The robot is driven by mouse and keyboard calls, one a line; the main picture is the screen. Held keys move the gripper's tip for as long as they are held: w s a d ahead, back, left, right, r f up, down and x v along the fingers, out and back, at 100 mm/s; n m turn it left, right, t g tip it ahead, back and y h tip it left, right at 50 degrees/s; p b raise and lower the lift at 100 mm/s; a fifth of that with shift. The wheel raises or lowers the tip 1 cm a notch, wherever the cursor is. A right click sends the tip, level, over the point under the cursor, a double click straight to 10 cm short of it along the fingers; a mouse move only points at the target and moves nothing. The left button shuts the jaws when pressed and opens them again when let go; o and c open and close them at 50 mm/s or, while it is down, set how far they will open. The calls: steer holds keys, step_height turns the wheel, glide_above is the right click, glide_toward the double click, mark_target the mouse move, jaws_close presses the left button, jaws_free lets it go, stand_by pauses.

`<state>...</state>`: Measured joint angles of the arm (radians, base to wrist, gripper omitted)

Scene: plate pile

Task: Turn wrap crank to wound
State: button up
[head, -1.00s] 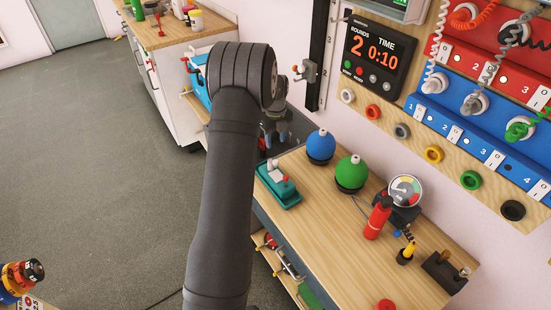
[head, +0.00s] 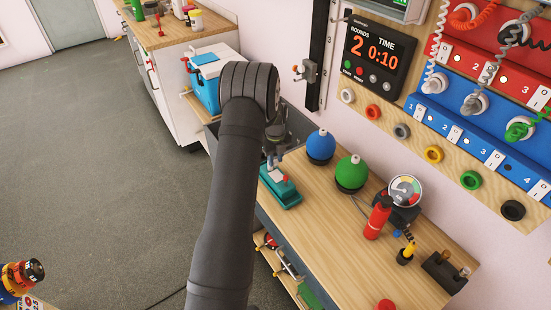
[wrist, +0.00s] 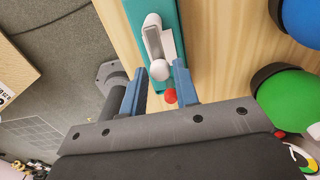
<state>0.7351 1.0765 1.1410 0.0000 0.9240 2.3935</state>
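A teal device (head: 283,192) with a white arm on top sits on the wooden bench; I take it for the wrap crank, though no label confirms this. In the wrist view its teal base (wrist: 175,18) carries a white crank arm (wrist: 156,38) ending in a round white knob (wrist: 159,70). A small red knob (wrist: 170,96) shows below it. My gripper (wrist: 157,82) is open, one blue finger on each side just below the white knob; contact is not clear. In the head view my gripper (head: 271,160) is over the device's far end, partly hidden by my arm.
Blue (head: 320,146) and green (head: 350,174) round-topped objects stand just right of the device. A red bottle (head: 378,217) and a gauge (head: 405,190) stand farther right. A blue box (head: 207,85) is behind my arm.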

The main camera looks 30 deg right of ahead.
jaws_close()
